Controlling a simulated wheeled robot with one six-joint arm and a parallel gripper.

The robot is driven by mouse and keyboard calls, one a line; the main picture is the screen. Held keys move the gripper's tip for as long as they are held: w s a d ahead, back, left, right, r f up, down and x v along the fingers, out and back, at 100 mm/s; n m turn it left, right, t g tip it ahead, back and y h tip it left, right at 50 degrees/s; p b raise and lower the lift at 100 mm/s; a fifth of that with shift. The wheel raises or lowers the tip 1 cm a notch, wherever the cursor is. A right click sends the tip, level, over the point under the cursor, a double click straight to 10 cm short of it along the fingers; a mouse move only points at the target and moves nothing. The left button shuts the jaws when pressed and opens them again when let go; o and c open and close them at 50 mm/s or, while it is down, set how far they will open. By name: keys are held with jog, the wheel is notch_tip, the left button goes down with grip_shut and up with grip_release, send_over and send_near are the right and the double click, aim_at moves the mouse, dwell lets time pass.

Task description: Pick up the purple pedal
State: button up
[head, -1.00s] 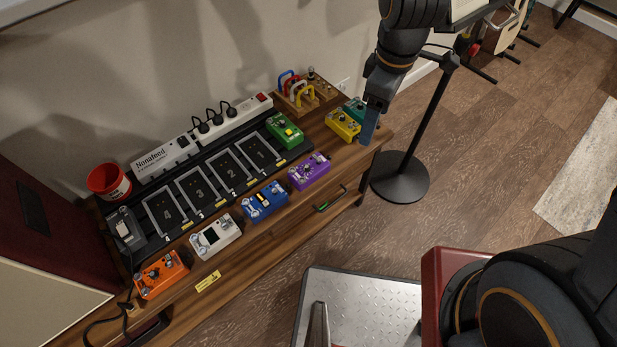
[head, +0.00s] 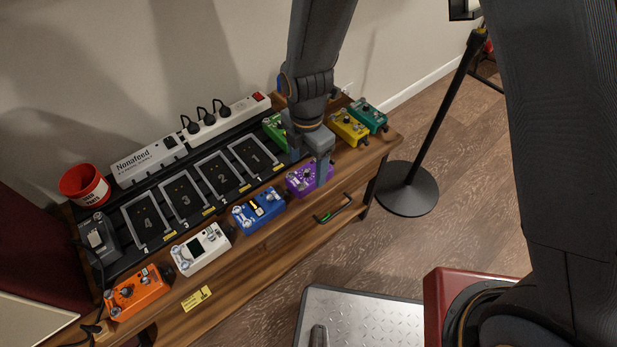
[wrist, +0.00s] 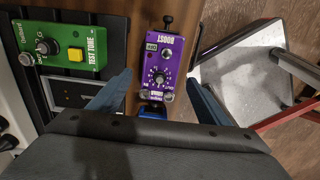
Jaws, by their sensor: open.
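The purple pedal (head: 302,180) lies on the wooden bench near its front edge, right of the blue pedal (head: 258,209). In the wrist view the purple pedal (wrist: 160,62) shows its knob, switch and "BOOST" label, with its lower end close to my gripper's body. My gripper (head: 312,168) is above the purple pedal and hides part of it in the head view. In the wrist view my gripper (wrist: 160,92) is open, with one blue-grey finger on each side of the pedal. I cannot tell whether the fingers touch it.
The green pedal (wrist: 73,50) is close beside the left finger. Yellow (head: 349,127) and teal (head: 369,116) pedals sit to the right on the bench. White (head: 200,249) and orange (head: 138,292) pedals sit to the left. A numbered pedalboard (head: 213,153) lies behind. A black stand (head: 408,188) is at right.

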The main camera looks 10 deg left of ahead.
aim_at(307, 170)
jog(key=shift+f, duration=1.9)
jog(key=c, duration=1.4)
